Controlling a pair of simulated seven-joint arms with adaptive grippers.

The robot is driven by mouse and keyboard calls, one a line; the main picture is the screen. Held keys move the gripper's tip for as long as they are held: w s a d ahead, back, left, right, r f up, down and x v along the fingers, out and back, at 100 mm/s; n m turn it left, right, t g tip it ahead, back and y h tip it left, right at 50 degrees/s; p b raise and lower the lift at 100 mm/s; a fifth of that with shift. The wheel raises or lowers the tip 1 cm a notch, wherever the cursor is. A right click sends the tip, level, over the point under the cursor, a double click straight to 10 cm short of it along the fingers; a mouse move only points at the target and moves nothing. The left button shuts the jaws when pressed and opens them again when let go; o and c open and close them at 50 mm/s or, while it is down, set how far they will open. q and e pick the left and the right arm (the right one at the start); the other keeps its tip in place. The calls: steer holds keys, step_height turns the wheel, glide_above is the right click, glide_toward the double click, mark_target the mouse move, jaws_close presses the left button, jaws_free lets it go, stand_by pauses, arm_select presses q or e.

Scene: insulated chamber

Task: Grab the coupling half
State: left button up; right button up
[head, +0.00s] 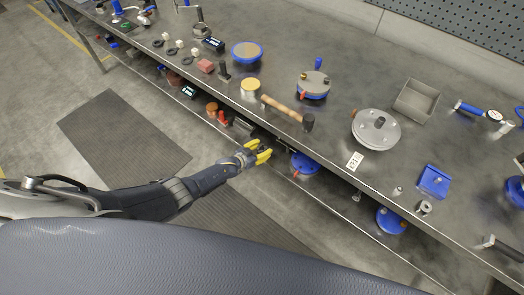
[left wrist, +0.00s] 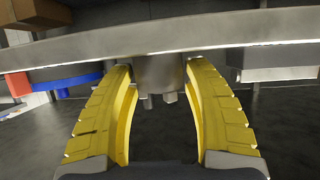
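My left gripper (head: 260,152) is at the front edge of the workbench, above the gap to the lower shelf. In the left wrist view its two yellow fingers (left wrist: 158,85) are spread, one on each side of a grey metal piece. This piece, with short prongs pointing down, looks like the coupling half (left wrist: 158,72). It lies between the fingertips; I cannot tell whether they touch it. In the head view the gripper hides it. My right gripper is not in view.
The workbench (head: 340,88) holds a hammer (head: 285,110), a round flange (head: 376,129), a blue block (head: 434,181) and an open metal box (head: 415,101). A blue round part (head: 304,163) is on the lower shelf, right of my left gripper.

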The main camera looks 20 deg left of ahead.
arm_select(q)
jaws_close()
steer(key=shift+r, duration=0.1)
stand_by(0.4)
